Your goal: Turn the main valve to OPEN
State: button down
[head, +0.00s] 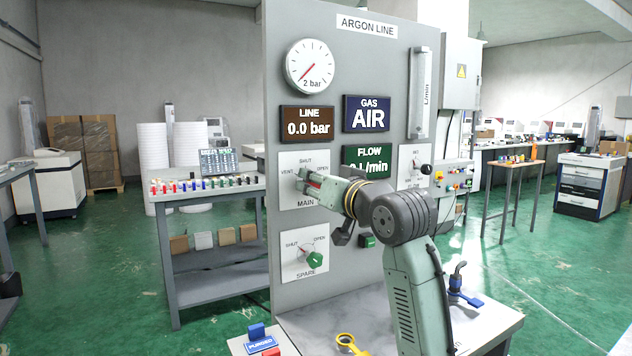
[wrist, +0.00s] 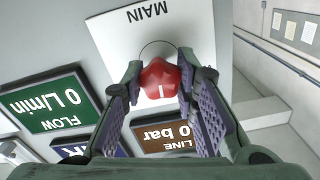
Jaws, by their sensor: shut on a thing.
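The main valve is a red knob (wrist: 160,78) on a white plate (wrist: 120,30) marked MAIN, seen upside down in the wrist view. My gripper (wrist: 158,80) is shut on the knob, with one finger on each side of it. The knob's white mark points away from the word MAIN, the side where SHUT is printed.
The LINE display (head: 307,125) reads 0.0 bar, the GAS display (head: 366,114) reads AIR. The FLOW display (head: 366,160) reads 0 L/min in the wrist view. The green SPARE knob (head: 314,259) sits below MAIN. A bench top (head: 310,325) with a yellow ring tool (head: 348,342) lies below the panel.

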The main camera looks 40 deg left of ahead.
jog(key=m+p, duration=0.2)
jog(key=m, duration=0.3)
jog(key=shift+r+p, duration=0.15)
jog(key=shift+p, duration=0.25)
jog(key=m+p, duration=0.3)
jog(key=m, duration=0.2)
jog(key=shift+m, duration=0.3)
jog(key=c, duration=1.2)
grip_release()
jog(key=shift+c, duration=0.2)
jog(key=shift+f, duration=0.2)
jog(key=v, duration=1.2)
